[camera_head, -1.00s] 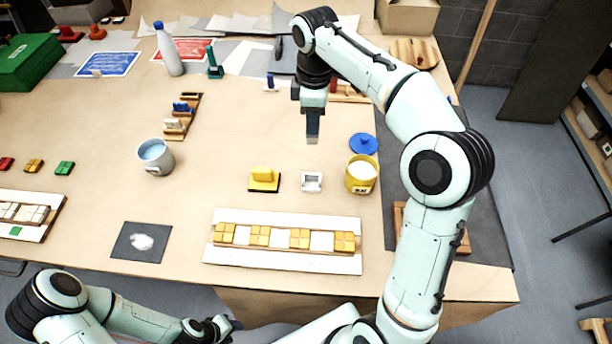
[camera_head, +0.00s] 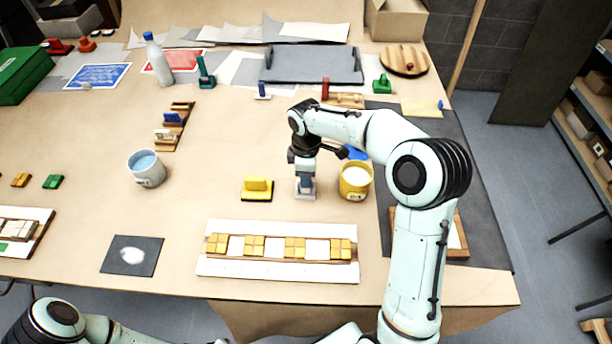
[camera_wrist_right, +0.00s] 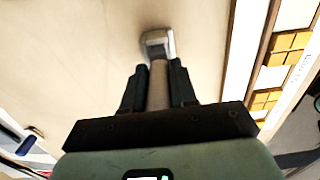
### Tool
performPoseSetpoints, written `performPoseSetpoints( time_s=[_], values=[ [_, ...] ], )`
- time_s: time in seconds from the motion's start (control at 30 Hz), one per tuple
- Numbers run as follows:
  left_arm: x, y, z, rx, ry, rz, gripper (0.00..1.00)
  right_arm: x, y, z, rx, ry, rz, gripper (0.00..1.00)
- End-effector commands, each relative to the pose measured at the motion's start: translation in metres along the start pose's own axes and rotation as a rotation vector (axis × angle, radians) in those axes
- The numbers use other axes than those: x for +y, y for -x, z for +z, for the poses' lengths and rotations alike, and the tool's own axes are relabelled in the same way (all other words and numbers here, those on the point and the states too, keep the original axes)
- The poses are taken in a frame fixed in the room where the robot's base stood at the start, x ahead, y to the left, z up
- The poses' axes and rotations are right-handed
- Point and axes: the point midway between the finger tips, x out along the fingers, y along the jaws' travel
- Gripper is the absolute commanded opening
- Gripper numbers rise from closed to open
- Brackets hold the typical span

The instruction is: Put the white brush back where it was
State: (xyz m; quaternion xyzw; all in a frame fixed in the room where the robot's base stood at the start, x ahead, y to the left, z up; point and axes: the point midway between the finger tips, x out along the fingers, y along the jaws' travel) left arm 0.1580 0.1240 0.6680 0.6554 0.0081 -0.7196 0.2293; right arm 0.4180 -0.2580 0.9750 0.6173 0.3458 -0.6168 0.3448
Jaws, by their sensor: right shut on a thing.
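My right gripper (camera_head: 305,190) points down and is shut on the white brush. In the right wrist view the brush's pale handle (camera_wrist_right: 158,88) runs between the two dark fingers, with a grey-white end (camera_wrist_right: 156,42) beyond the tips. In the head view the gripper stands over the small white holder (camera_head: 304,195), which it mostly hides. I cannot tell whether the brush rests in the holder or is just above it. My left arm shows at the bottom left, its gripper out of frame.
A yellow pot (camera_head: 355,182) is close on the right, with a blue item partly hidden behind my arm. A mosaic panel (camera_head: 280,268) lies in front. A grey pot (camera_head: 147,169) stands further left.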

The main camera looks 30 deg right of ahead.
Motion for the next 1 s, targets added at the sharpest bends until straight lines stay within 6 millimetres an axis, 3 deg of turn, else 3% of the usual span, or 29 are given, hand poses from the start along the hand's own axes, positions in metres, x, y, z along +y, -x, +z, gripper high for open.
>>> performPoseSetpoints(
  time_s=[0.47,0.5,0.57,0.87,1.0],
  values=[
    [-0.002,-0.002,0.002,-0.002,0.001,-0.001,0.43,0.000,-0.010,0.000,0.000,0.000,0.001,0.00],
    [-0.001,-0.002,0.002,-0.002,0.001,-0.001,0.43,0.000,-0.010,0.000,0.000,0.000,0.001,0.37],
    [-0.001,-0.002,0.002,-0.002,0.001,-0.001,0.43,0.000,-0.009,0.000,0.000,0.000,0.001,0.53],
    [-0.001,-0.001,0.001,-0.001,0.001,0.000,0.43,0.000,-0.008,0.000,0.001,0.000,0.001,0.53],
    [0.001,0.001,-0.001,0.001,0.000,0.001,0.43,0.001,0.005,-0.001,0.002,0.000,0.005,0.53]
  ],
)
